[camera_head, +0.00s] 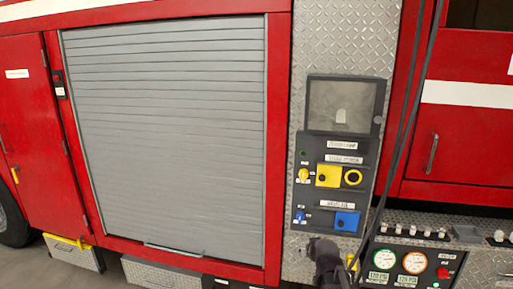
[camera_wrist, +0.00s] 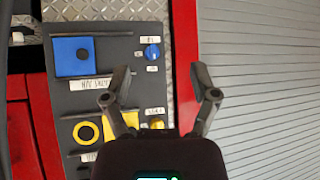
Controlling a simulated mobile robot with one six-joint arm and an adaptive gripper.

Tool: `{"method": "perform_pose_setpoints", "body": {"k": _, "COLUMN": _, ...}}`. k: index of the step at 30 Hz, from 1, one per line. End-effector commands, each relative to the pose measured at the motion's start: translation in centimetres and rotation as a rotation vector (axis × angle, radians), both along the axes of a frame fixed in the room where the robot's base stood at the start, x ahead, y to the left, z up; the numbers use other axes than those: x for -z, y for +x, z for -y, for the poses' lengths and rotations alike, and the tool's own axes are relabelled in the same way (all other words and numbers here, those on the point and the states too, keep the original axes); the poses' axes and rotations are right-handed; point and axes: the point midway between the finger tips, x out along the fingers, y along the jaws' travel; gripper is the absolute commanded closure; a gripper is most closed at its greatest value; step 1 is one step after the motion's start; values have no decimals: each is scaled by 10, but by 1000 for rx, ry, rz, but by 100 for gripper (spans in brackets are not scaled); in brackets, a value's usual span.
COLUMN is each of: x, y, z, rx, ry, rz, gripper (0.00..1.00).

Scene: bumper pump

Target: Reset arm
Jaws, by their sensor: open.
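My gripper (camera_wrist: 160,88) is open and empty in the wrist view, its two fingers spread apart in front of the fire truck's control panel (camera_wrist: 110,60). Part of my arm shows dark at the bottom of the head view, below the panel, where the fingers cannot be made out. The panel (camera_head: 335,180) carries a yellow square (camera_head: 328,175) with a yellow ring (camera_head: 353,177) beside it, and a blue square (camera_head: 346,221) with a blue knob (camera_head: 299,217) to its left. In the wrist view the blue square (camera_wrist: 74,57) and blue knob (camera_wrist: 152,52) appear above the yellow parts.
A closed grey roller shutter (camera_head: 170,130) fills the truck side left of the panel. Gauges (camera_head: 414,262) and a row of levers (camera_head: 412,231) sit at the lower right. Dark cables (camera_head: 400,130) hang right of the panel. A screen (camera_head: 343,104) tops the panel.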

Motion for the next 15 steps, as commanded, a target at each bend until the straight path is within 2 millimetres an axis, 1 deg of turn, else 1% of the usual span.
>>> {"method": "perform_pose_setpoints", "body": {"k": 1, "x": 15, "y": -14, "z": -3, "rx": -4, "ry": 1, "rz": -60, "gripper": 24}}
{"method": "perform_pose_setpoints", "body": {"k": 5, "x": 43, "y": -48, "z": -9, "rx": -10, "ry": 0, "rz": -226, "gripper": 24}}
{"method": "perform_pose_setpoints", "body": {"k": 6, "x": 51, "y": -60, "z": -10, "rx": -10, "ry": 0, "rz": -278, "gripper": 24}}
{"method": "perform_pose_setpoints", "body": {"k": 8, "x": 62, "y": -77, "z": -12, "rx": -10, "ry": -3, "rz": -354, "gripper": 24}}
{"method": "perform_pose_setpoints", "body": {"k": 12, "x": 84, "y": -119, "z": -15, "rx": -1, "ry": -12, "rz": -533, "gripper": 24}}
{"method": "perform_pose_setpoints", "body": {"k": 15, "x": 95, "y": -147, "z": -16, "rx": 8, "ry": -22, "rz": -649, "gripper": 24}}
